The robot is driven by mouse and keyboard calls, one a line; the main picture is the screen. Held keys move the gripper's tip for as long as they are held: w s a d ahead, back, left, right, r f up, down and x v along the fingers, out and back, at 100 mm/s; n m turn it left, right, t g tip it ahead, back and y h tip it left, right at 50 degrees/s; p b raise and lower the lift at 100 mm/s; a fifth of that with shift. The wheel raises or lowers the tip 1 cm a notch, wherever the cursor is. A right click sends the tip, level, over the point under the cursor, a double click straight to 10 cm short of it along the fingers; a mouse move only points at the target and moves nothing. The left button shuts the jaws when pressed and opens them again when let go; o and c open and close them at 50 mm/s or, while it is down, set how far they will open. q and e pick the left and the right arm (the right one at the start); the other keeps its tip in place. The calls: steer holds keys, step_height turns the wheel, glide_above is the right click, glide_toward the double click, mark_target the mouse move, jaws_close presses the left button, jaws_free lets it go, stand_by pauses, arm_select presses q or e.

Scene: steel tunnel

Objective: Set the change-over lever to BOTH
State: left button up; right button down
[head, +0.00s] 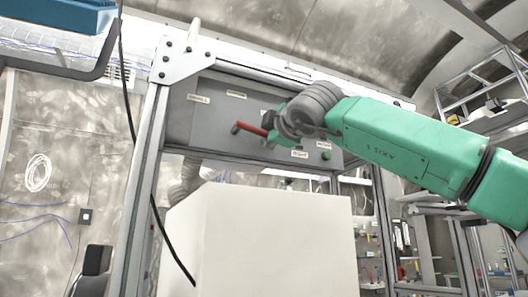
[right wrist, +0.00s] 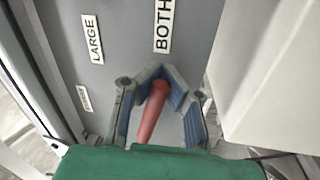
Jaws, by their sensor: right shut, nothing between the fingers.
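The change-over lever is a red handle (head: 250,129) in front of a grey panel (head: 212,128) in the head view. It points left there, its right end hidden by my right gripper (head: 277,128). In the right wrist view the red lever (right wrist: 151,112) shows between the two finger linkages of my right gripper (right wrist: 157,76). The fingers are shut and do not grip it; whether they touch it I cannot tell. A BOTH label (right wrist: 163,24) and a LARGE label (right wrist: 92,39) are on the panel beyond. My left gripper is out of view.
A large white box (head: 265,240) stands below the panel in the head view. A metal frame post (head: 143,180) and a hanging black cable (head: 128,100) are left of it. A green button (head: 325,156) is at the panel's lower right.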

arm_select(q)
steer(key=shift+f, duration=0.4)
arm_select(e)
steer(key=shift+s+a+f, duration=0.1)
steer(key=shift+a+f, duration=0.25)
steer(key=shift+f, duration=0.05)
steer(key=c, duration=1.9)
jaws_free()
steer(key=shift+s+d, duration=0.15)
steer(key=o, duration=0.4)
steer(key=shift+s+d+r, duration=0.25)
steer(key=shift+s+d, duration=0.05)
steer(key=shift+s, duration=0.15)
steer(key=shift+c, duration=0.2)
steer(key=shift+s+d+r, duration=0.1)
steer(key=shift+d, duration=0.15)
steer(key=shift+w+d+f, duration=0.1)
steer(key=shift+w+f, duration=0.15)
steer(key=shift+w, duration=0.15)
steer(key=shift+s+a+r, duration=0.1)
steer(key=shift+s+a, duration=0.15)
steer(key=shift+s, duration=0.1)
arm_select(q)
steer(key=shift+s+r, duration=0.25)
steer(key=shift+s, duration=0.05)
arm_select(e)
steer(key=v, duration=1.1)
steer(key=shift+s+d, duration=0.25)
steer(key=shift+d, duration=0.05)
